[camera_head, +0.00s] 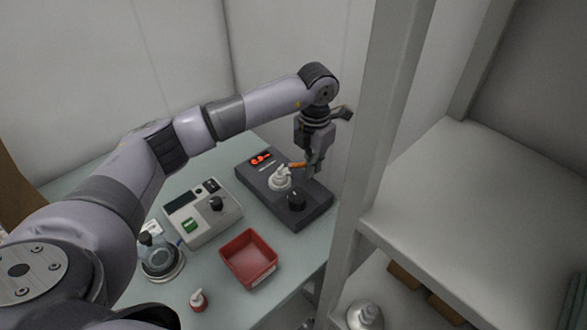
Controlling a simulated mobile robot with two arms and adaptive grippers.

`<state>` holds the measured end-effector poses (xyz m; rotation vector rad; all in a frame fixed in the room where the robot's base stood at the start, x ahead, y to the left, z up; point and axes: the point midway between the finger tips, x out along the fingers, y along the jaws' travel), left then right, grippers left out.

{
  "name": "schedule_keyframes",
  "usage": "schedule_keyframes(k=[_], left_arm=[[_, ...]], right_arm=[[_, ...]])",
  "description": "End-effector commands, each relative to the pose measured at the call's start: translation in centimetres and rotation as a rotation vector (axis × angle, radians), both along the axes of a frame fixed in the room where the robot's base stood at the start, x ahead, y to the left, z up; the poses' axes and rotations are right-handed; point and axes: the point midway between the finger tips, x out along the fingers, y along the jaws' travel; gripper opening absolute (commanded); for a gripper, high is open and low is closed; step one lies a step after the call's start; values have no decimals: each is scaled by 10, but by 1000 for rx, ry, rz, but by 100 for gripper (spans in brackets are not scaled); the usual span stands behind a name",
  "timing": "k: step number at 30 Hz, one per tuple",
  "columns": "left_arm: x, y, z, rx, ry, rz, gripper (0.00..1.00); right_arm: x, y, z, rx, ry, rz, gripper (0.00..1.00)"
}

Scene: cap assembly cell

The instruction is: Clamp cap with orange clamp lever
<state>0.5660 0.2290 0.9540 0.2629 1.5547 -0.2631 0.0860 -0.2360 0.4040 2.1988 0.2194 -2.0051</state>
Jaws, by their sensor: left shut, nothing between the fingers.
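The clamp station is a dark box (256,190) on the table with a lit red display. A white cap-like part (280,178) sits on top of it. The orange clamp lever (297,165) sticks out just right of the white part. My left gripper (313,172) points down at the lever's right end, with its fingers shut and empty. Whether the fingers touch the lever cannot be told at this size. My right gripper is not in view.
A grey shelf post (372,130) rises close to the right.

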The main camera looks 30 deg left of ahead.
Motion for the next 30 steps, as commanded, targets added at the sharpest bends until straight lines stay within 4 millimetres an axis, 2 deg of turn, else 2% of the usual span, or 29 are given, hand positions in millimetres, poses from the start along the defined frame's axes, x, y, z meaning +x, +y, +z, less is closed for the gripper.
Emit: schedule_keyframes(k=[30], left_arm=[[17, 6, 0, 0, 0, 0, 0]], right_arm=[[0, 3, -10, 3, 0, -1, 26]])
